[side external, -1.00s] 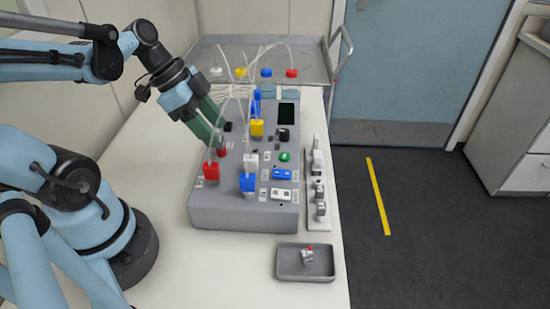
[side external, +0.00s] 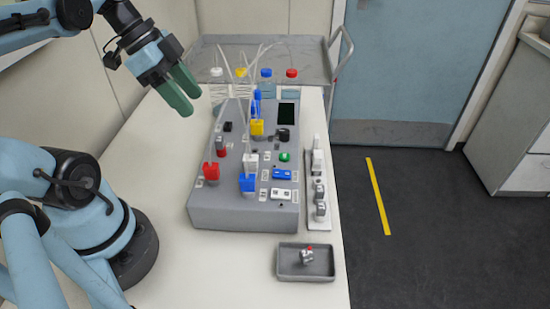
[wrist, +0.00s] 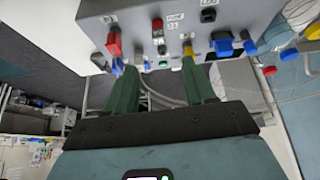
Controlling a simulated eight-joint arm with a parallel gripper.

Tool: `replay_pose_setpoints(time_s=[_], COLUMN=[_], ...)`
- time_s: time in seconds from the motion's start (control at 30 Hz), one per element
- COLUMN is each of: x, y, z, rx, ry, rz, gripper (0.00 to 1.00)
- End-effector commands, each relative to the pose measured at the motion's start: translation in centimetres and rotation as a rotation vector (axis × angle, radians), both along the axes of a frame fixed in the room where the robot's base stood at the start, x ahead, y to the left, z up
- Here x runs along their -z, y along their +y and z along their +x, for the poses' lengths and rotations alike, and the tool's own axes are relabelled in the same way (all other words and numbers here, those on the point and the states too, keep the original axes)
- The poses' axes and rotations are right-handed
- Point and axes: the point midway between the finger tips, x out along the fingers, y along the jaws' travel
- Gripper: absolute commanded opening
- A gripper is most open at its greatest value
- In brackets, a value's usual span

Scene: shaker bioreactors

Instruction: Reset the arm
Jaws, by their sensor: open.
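My gripper (side external: 183,91) has two green fingers and is raised above the left side of the table, up and left of the grey bioreactor console (side external: 240,215). It is open and empty, and it touches nothing in the side view. In the wrist view my gripper (wrist: 160,80) shows its fingers spread apart, with the console (wrist: 225,15) beyond them. The console carries a red connector (side external: 211,172), a blue connector (side external: 247,183) and a yellow connector (side external: 257,128).
Bottles with coloured caps (side external: 266,74) stand behind the console, with thin tubes arching over it. A rack of small fittings (side external: 319,190) lies to the right. A grey tray (side external: 289,271) with a small part (side external: 307,256) sits at the front right. The table left of the console is clear.

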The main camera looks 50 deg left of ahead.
Motion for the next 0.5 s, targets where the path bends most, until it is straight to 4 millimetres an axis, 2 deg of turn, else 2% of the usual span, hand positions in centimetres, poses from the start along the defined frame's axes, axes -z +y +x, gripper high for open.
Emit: replay_pose_setpoints(time_s=[0.27, 0.5], x=[3.0, 4.7], y=[-1.6, -3.7], z=[1.8, 4.1], rx=[-0.272, -0.566], ry=[0.056, -0.019], rz=[0.064, 0.059], gripper=[0.54, 0.54])
